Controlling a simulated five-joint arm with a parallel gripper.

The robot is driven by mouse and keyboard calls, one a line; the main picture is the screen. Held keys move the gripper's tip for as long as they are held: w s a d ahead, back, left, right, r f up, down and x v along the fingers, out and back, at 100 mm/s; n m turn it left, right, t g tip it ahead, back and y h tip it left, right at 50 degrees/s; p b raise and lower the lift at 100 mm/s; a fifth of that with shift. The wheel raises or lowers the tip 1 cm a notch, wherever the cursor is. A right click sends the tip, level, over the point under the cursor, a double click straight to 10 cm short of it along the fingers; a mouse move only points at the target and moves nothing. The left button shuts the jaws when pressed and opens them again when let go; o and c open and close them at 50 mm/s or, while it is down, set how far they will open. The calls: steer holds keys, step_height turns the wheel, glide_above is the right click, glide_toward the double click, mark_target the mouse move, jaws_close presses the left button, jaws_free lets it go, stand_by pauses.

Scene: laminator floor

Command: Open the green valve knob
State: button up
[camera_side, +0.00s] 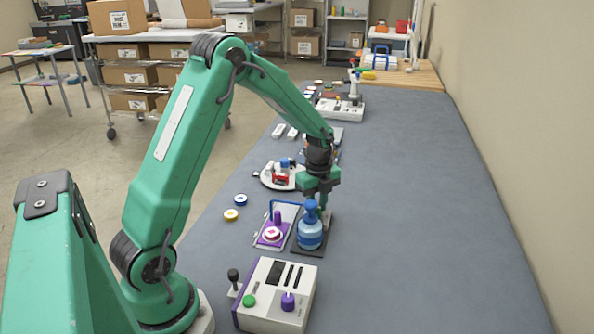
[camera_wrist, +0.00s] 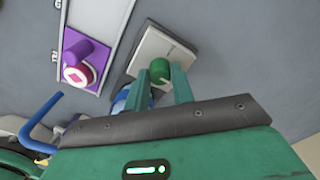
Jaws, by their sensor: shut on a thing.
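The green valve knob (camera_wrist: 159,73) stands on a square beige plate (camera_wrist: 164,47) in the wrist view. My gripper (camera_wrist: 161,77) has one finger on each side of the knob and is shut on it. In the side view my gripper (camera_side: 322,203) points down onto the bench just behind a blue bottle. There the knob is hidden by the bottle and the fingers; only an edge of the plate (camera_side: 328,218) shows.
The blue bottle (camera_side: 310,232) stands close in front of my gripper. Left of it is a panel with a purple block and a round red-and-white button (camera_side: 271,234). A white control box (camera_side: 272,297) sits nearer. The bench (camera_side: 430,200) is clear to the right.

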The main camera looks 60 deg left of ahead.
steer(key=shift+r, duration=0.1)
steer(key=o, duration=1)
steer(key=shift+r, duration=3.9)
